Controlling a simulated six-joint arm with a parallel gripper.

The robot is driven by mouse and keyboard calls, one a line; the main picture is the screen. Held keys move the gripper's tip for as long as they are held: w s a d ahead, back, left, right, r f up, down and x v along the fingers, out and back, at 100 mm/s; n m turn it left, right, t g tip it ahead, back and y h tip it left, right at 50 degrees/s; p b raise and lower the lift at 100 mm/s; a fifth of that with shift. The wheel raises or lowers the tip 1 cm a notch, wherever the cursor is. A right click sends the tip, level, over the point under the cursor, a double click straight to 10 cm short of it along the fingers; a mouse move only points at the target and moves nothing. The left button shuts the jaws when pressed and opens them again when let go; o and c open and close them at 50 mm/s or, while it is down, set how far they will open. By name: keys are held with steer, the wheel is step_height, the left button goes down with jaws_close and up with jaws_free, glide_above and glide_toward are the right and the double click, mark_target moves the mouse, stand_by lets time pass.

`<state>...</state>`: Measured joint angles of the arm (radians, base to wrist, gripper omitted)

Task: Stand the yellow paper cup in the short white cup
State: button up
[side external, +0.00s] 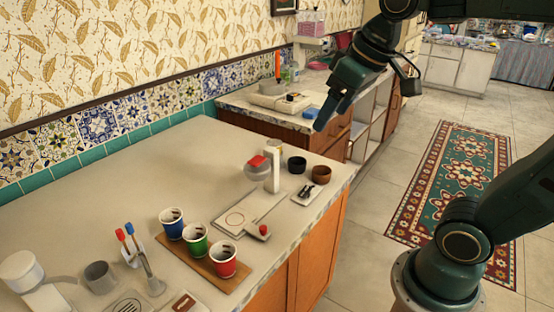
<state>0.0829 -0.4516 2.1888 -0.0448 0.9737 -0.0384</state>
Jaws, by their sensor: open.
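My gripper (328,118) is open and empty, high above the far right end of the counter. I see no yellow paper cup. Three paper cups, blue (171,224), green (194,240) and red (223,260), stand upright in a row on a brown board (205,276), each with something dark in its mouth. A small whitish holder (133,259) with a red-topped and a blue-topped stick stands left of them. A short grey cup (100,277) stands further left. I cannot tell which vessel is the short white cup. My gripper is far from all these.
A tall white post (272,165) stands beside a red-topped grey pot (256,169). A black cup (297,165) and a brown bowl (321,173) are to their right. A white machine (22,272) is at the left front. The counter's back left (150,170) is clear.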

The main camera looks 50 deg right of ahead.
steer(key=s+a+f, duration=0.1)
steer(key=s+f, duration=0.4)
steer(key=s, duration=0.3)
steer(key=shift+s+a+f+t, duration=0.15)
steer(key=shift+s+a+t, duration=0.05)
steer(key=shift+s+t, duration=0.1)
steer(key=shift+w, duration=0.1)
